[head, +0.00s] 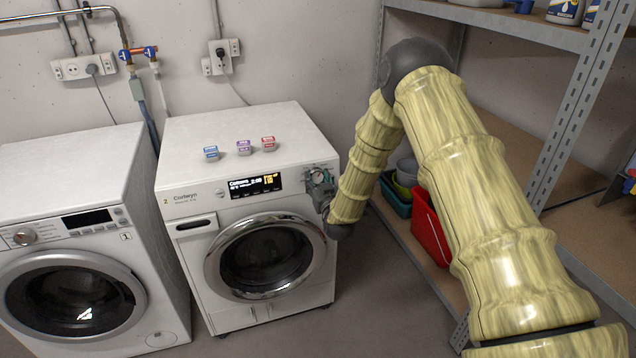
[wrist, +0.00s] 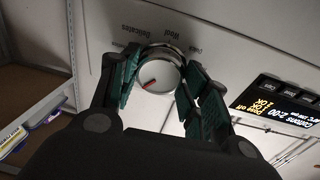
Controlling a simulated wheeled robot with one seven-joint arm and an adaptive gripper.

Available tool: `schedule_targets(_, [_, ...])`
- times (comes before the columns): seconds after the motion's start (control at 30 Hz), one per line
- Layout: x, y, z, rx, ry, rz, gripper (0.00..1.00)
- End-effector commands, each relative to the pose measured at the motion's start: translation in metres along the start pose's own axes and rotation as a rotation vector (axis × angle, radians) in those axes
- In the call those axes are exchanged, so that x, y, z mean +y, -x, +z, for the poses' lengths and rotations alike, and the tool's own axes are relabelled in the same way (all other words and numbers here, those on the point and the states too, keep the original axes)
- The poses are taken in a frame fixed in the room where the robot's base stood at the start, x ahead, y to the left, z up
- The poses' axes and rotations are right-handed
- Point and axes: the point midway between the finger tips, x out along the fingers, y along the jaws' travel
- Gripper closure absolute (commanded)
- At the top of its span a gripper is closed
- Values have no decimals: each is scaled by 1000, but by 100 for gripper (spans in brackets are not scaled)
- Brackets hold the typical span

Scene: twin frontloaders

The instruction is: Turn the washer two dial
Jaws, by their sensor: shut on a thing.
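Washer two (head: 256,200) is the white machine marked 2, with a lit display (head: 254,186) on its front panel that reads "Cottons". Its dial (wrist: 160,76) is round and pale with a red pointer line, and shows in the wrist view between my fingers. Words including "Wool" and "Delicates" are printed beside the dial. My gripper (wrist: 162,88) is shut on the dial, with one teal-padded finger on each side. In the head view my gripper (head: 318,180) is at the right end of the panel and mostly covers the dial there.
Washer one (head: 80,225) stands to the left, close to washer two. A metal shelf (head: 565,125) with a red bin (head: 428,228) stands at right.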

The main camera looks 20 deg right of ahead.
Motion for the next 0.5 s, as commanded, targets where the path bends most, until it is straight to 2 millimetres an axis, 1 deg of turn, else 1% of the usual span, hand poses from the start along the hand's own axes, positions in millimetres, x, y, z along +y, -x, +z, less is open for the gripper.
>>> schedule_targets(0.43, [0,0,-1,0,-12,2,78])
schedule_targets(0.47, [0,0,-1,0,-12,2,50])
schedule_targets(0.5, [0,0,-1,0,-12,2,43])
